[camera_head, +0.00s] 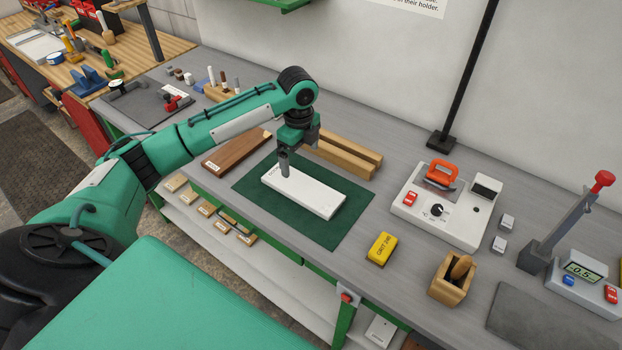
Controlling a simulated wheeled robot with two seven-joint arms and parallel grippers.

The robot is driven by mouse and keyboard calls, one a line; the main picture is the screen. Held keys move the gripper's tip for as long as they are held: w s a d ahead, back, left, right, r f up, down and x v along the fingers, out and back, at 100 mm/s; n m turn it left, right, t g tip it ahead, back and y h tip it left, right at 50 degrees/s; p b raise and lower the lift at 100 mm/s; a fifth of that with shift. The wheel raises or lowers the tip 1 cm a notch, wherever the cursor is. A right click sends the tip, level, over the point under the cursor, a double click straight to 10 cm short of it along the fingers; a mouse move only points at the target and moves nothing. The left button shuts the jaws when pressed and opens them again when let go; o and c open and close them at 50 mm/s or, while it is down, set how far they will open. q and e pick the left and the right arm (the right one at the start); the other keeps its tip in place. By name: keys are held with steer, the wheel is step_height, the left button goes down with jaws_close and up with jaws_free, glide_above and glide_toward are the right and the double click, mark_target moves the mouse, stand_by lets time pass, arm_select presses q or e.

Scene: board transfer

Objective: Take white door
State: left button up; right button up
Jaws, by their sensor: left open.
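The white door (310,192) is a flat white board with small dark lettering near its far left end. It lies flat on a dark green mat (262,203) on the grey bench. My left gripper (284,172) points down at the lettered far left end of the board. It is open, with a finger low at the board; whether it touches is unclear. The gripper and wrist partly hide that end. My right gripper is not in view.
A brown board (236,152) lies left of the mat, and wooden beams (342,155) lie behind it. To the right are a yellow block (381,249), a wooden holder (452,279), a white control box (436,214) and a lever device (570,225).

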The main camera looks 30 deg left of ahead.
arm_select(q)
steer(key=p, duration=0.2)
glide_toward(302, 187)
steer(key=shift+s+a, duration=0.15)
steer(key=shift+a, duration=0.2)
step_height(302, 187, down, 2)
steer(key=shift+f, duration=0.75)
steer(key=shift+d+f+p, duration=0.15)
steer(key=shift+f+p, duration=0.2)
steer(key=shift+p, duration=0.2)
steer(key=f, duration=0.1)
steer(key=f+p, duration=0.1)
steer(key=f, duration=0.1)
steer(key=shift+w+d+f, duration=0.2)
steer(key=shift+f, duration=0.05)
steer(key=shift+f+p, duration=0.3)
steer(key=shift+f, duration=0.1)
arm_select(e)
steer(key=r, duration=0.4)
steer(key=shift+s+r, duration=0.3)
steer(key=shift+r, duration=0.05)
